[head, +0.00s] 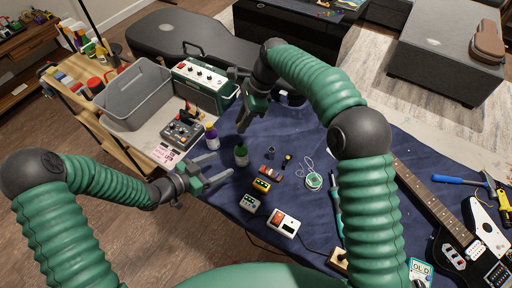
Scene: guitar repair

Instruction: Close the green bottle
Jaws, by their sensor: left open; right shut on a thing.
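The small green bottle (241,157) stands upright on the dark blue cloth, near the middle of the head view. Its top looks dark; I cannot tell whether a cap is on it. My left gripper (225,167) is open, with its fingers pointing right toward the bottle, just left of it and apart from it. My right gripper (242,125) points down above and behind the bottle. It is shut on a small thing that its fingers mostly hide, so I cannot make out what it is.
A purple bottle with a yellow top (211,138) stands close behind my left gripper. Several small pedals, including a yellow one (262,185), lie in front of the green bottle. A grey bin (135,95) and a green amplifier (205,83) stand behind. A guitar (465,245) lies right.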

